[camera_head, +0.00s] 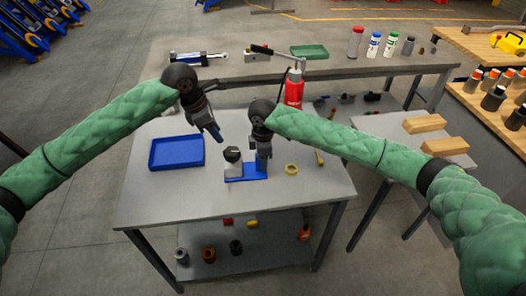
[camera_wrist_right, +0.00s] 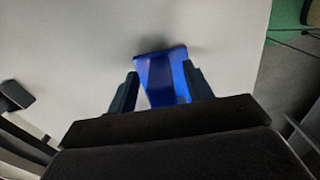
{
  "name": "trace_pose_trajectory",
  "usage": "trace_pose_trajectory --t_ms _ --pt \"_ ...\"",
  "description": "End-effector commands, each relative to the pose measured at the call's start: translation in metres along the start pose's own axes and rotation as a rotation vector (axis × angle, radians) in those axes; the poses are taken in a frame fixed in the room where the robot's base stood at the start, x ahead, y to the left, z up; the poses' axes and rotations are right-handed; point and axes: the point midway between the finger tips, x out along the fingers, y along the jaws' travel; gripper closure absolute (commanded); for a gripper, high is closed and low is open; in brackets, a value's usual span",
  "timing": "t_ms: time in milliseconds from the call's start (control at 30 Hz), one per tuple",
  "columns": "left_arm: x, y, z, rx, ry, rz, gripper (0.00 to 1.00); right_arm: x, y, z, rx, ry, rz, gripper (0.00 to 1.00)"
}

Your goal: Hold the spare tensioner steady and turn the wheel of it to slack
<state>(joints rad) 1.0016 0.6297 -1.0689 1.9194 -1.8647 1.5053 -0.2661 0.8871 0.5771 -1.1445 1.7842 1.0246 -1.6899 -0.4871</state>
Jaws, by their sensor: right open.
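The spare tensioner (camera_head: 240,175) stands on the grey table, with a blue base and a dark-topped wheel part (camera_head: 232,156) at its left end. My right gripper (camera_head: 264,155) points down over the tensioner's right end and hides part of it. In the right wrist view a blue part of the tensioner (camera_wrist_right: 161,75) lies between the open fingers of my right gripper (camera_wrist_right: 162,88); contact is not clear. My left gripper (camera_head: 215,133) hangs in the air up and left of the wheel, apart from it; its finger gap is too small to judge.
A blue tray (camera_head: 177,152) lies left of the tensioner. A yellow ring (camera_head: 291,169) and a small brass-coloured piece (camera_head: 319,158) lie to its right. A red bottle (camera_head: 294,90) stands behind. The table front is clear.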

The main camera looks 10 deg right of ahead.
Motion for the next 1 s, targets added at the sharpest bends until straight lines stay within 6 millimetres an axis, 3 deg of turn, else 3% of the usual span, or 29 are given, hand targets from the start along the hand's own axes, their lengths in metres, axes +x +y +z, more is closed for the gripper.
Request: trace_pose_trajectory --t_ms 433,700,867,1000 --pt "0.0000 0.0000 0.0000 0.000 0.000 0.000 0.64 0.0099 -0.0002 -0.0001 0.000 0.000 0.000 0.49" --pt "0.0000 0.0000 0.0000 0.000 0.000 0.000 0.64 0.0097 -0.0002 -0.0001 0.000 0.000 0.000 1.00" --pt "0.0000 0.0000 0.0000 0.000 0.000 0.000 0.64 0.0096 -0.0002 -0.0001 0.000 0.000 0.000 1.00" --pt "0.0022 -0.0024 -0.0003 -0.010 -0.010 -0.012 0.38 0.0096 -0.0001 -0.0001 0.000 0.000 0.000 1.00"
